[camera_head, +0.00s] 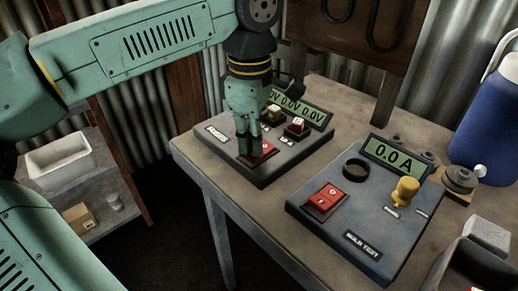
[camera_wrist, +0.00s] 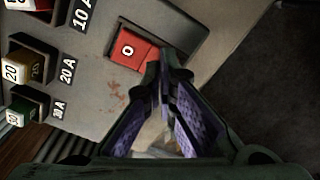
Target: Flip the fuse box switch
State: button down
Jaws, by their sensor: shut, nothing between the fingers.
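The fuse box (camera_head: 268,172) is a grey panel on the left of the table, with a display reading 0.0V along its back. Its red switch (camera_head: 266,150) sits near the front, partly hidden by my gripper (camera_head: 250,152). In the wrist view the red switch (camera_wrist: 127,46) lies in a dark recess with a white 0 mark on its visible part. My gripper (camera_wrist: 165,62) is shut and empty, its tips at the switch's right end, overlapping it in the picture. I cannot tell whether they touch it.
Fuses (camera_wrist: 25,68) labelled by amperage stand on the box. To the right, a weld test box (camera_head: 340,228) has its own red switch (camera_head: 325,200), a yellow knob (camera_head: 404,190) and a 0.0A display. A blue jug (camera_head: 485,125) stands behind it. Table (camera_head: 240,208) edge is near.

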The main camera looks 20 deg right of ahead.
jog(key=shift+f, duration=0.2)
jog(key=shift+r, duration=0.1)
notch_tip(320, 180, up, 7)
jog(key=p, duration=0.6)
dwell(0.4)
